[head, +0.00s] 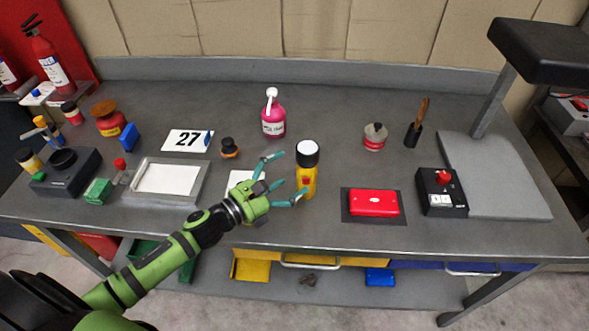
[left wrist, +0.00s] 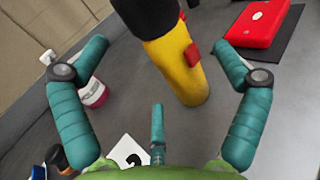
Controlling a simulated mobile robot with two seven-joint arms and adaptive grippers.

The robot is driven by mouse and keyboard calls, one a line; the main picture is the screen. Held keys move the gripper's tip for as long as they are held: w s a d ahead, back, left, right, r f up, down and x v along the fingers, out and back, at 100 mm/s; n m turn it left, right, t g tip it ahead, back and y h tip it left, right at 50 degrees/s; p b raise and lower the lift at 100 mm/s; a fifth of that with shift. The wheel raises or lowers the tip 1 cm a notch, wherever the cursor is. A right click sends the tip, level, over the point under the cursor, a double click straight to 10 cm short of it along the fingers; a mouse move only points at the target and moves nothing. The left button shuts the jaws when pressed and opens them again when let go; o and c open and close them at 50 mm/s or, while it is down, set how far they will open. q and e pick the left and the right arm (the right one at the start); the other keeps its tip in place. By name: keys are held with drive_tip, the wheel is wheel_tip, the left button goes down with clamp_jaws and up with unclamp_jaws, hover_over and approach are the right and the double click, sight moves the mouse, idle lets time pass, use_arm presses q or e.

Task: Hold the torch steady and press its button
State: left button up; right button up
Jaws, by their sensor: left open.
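The torch (head: 307,183) stands upright on the workbench, with a yellow body, a black head and a pale lens on top. Its red button (left wrist: 193,54) shows on the side of the yellow body in the left wrist view. My left gripper (head: 289,177) is open just left of the torch, its teal fingers pointing toward it. In the left wrist view the torch (left wrist: 184,75) appears between the spread fingers, with no clear contact. The top of the torch is cut off there. My right gripper is not in view.
A red case (head: 374,202) lies on a dark mat right of the torch. A control box with a red knob (head: 441,192) stands further right. A pink bottle (head: 273,120) stands behind the gripper. A metal tray (head: 207,181) lies left. Bench surface between torch and case is clear.

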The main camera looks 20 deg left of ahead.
sight(303, 167)
use_arm(q)
drive_tip(key=p+x, duration=0.1)
drive_tip(key=x, duration=0.4)
drive_tip(key=shift+r+p, duration=0.15)
drive_tip(key=shift+p, duration=0.25)
drive_tip(key=shift+w+d, duration=0.1)
drive_tip(key=shift+w, duration=0.1)
drive_tip(key=c, duration=1.4)
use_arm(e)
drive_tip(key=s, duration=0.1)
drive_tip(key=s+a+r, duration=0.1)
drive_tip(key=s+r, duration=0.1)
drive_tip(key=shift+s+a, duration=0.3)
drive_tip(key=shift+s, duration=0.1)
use_arm(q)
drive_tip(key=shift+c, duration=0.2)
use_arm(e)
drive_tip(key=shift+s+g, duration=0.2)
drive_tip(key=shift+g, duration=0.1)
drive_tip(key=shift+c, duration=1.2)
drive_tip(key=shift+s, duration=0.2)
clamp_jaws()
use_arm(q)
drive_tip(key=shift+s+f, duration=0.15)
drive_tip(key=shift+f, duration=0.15)
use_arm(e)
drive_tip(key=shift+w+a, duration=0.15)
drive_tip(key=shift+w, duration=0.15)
